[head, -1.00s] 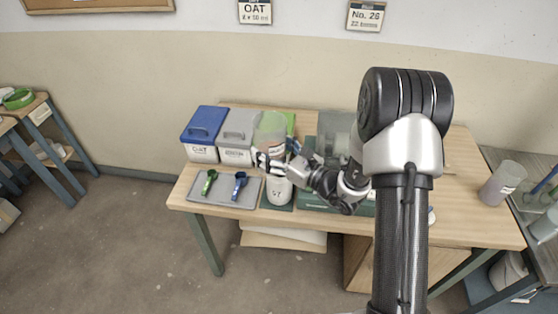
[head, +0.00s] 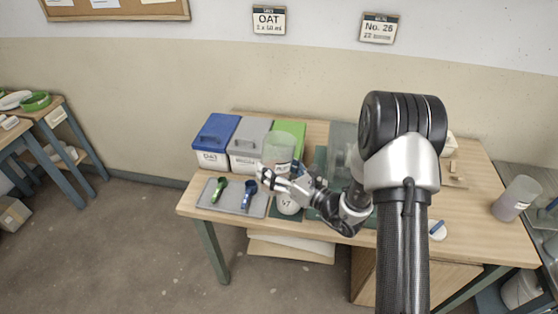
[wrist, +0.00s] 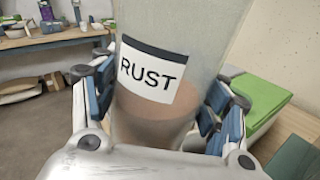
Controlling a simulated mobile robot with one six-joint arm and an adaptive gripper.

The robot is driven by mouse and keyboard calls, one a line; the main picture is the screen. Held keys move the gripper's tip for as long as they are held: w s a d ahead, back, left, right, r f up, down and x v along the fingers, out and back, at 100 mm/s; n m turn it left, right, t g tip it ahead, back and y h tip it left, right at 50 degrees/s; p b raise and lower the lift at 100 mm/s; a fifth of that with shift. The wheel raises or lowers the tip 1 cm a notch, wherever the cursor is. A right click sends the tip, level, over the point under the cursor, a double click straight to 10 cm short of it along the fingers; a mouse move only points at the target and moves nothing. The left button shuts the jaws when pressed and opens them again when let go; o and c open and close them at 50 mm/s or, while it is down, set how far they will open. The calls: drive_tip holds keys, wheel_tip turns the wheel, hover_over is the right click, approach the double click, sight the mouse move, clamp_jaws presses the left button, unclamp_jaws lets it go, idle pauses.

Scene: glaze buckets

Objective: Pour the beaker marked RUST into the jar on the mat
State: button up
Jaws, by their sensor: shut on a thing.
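My gripper (head: 275,180) is shut on the clear beaker (head: 279,148). In the wrist view the beaker's white label (wrist: 152,72) reads RUST, between the two fingers. Brown-red glaze (wrist: 155,112) fills its lower part. In the head view the beaker looks roughly upright. The white jar (head: 288,205) stands on the dark green mat (head: 293,215), just below my gripper in the picture. The gripper and beaker hide the jar's upper part, so I cannot tell the exact gap between beaker and jar.
Blue (head: 214,135), grey (head: 248,140) and green (head: 291,128) lidded bins stand behind. A grey tray (head: 232,207) with green and blue scoops lies left of the jar. Another beaker (head: 517,198) stands at the table's right end.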

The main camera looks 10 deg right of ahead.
sight(274, 192)
drive_tip(key=shift+s+a+r+m+p, duration=0.15)
drive_tip(key=shift+a+r+m+p, duration=0.1)
drive_tip(key=shift+r+m+p, duration=0.15)
drive_tip(key=shift+s+a+f+m+b, duration=0.25)
drive_tip(key=shift+f+m+b, duration=0.25)
drive_tip(key=shift+f, duration=0.5)
drive_tip(key=shift+s+a+f+m+b, duration=0.2)
drive_tip(key=shift+f+m+b, duration=0.25)
drive_tip(key=shift+f, duration=0.55)
drive_tip(key=shift+s+a+f+m+b, duration=0.15)
drive_tip(key=shift+a+f+m+b, duration=0.15)
drive_tip(key=shift+f+m, duration=0.5)
drive_tip(key=f+m, duration=0.1)
drive_tip(key=f, duration=0.1)
drive_tip(key=a+m, duration=0.1)
drive_tip(key=shift+s+f+m, duration=0.35)
drive_tip(key=shift+s+f, duration=0.05)
drive_tip(key=shift+s+a+r+m+p, duration=0.1)
drive_tip(key=shift+r+m+p, duration=0.35)
drive_tip(key=shift+m+p, duration=0.55)
drive_tip(key=shift+m, duration=0.6)
drive_tip(key=shift+r+m+p, duration=0.5)
drive_tip(key=shift+m+p, duration=0.3)
drive_tip(key=shift+p, duration=0.15)
drive_tip(key=shift+m, duration=0.4)
drive_tip(key=shift+r+m+p, duration=0.2)
drive_tip(key=shift+m+p, duration=0.1)
drive_tip(key=shift+p, duration=0.1)
